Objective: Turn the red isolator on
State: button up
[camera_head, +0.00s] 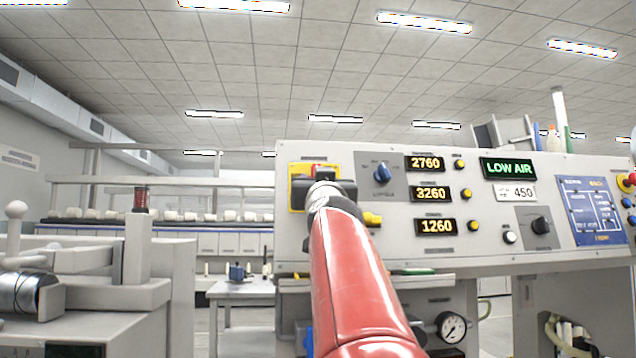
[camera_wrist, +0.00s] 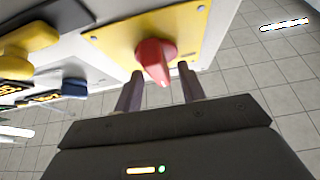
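The red isolator (camera_wrist: 152,58) is a red rotary knob on a yellow plate (camera_wrist: 112,40). In the wrist view, its handle sticks out between my fingertips. In the head view, the red knob (camera_head: 318,169) shows just above my gripper, on the yellow plate (camera_head: 300,167) at the panel's left end. My gripper (camera_wrist: 160,72) is open, with one finger on each side of the knob and visible gaps beside it. In the head view, my gripper (camera_head: 322,187) covers the lower part of the plate. Any on or off marking cannot be read.
To the right of the plate, the grey panel (camera_head: 400,258) carries a blue selector (camera_head: 382,173), amber number displays, a green "LOW AIR" display (camera_head: 509,168) and a black knob (camera_head: 541,225). A yellow knob (camera_head: 371,219) sits close to my wrist. A machine (camera_head: 140,290) stands at the left.

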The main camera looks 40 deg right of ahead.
jog(key=b+v, duration=0.3)
jog(key=v, duration=0.5)
jog(key=shift+w, duration=0.1)
dwell(0.3)
